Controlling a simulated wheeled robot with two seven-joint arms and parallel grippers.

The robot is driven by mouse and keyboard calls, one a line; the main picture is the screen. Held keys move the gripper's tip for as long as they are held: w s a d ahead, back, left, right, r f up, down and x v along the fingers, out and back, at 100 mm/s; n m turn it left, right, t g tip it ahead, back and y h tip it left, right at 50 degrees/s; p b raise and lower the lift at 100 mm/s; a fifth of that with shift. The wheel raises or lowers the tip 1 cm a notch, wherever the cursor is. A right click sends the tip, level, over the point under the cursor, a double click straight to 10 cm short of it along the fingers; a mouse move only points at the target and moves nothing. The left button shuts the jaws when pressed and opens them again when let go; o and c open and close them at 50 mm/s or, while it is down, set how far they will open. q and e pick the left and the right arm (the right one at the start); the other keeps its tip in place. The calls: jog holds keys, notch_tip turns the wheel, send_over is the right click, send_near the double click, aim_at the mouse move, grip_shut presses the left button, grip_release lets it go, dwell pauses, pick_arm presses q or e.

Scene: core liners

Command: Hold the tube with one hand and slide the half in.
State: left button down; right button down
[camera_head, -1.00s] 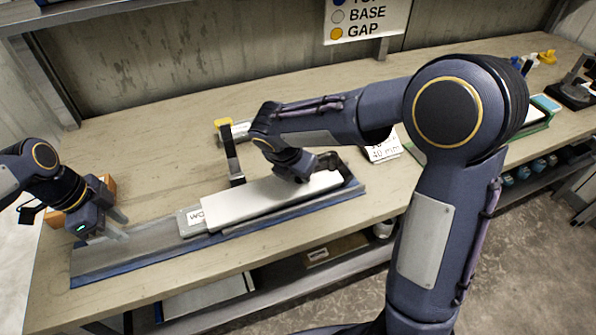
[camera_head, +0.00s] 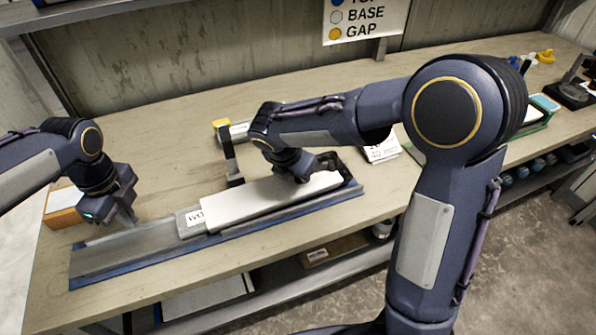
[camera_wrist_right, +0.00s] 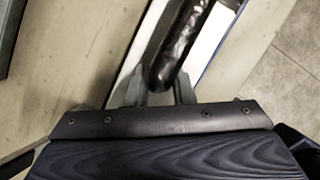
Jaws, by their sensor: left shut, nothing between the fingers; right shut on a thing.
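A long white half (camera_head: 270,200) lies lengthwise on a grey tray with blue edges (camera_head: 110,262) on the bench. A grey piece with a printed label (camera_head: 192,218) sits at its left end. I cannot tell a separate tube apart. In the right wrist view a dark glossy cylinder (camera_wrist_right: 182,45) lies along the white half beyond the fingers. My left gripper (camera_head: 130,222) is shut and empty, fingers downward, over the tray's left part.
An orange-brown box (camera_head: 62,212) stands behind the tray's left end. A white card (camera_head: 383,150) lies right of my right gripper. The tray's left part is bare.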

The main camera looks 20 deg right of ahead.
aim_at(149, 247)
pick_arm(q)
jog(key=shift+f, duration=3.75)
jog(key=shift+f, duration=0.75)
jog(key=shift+s+f, duration=0.25)
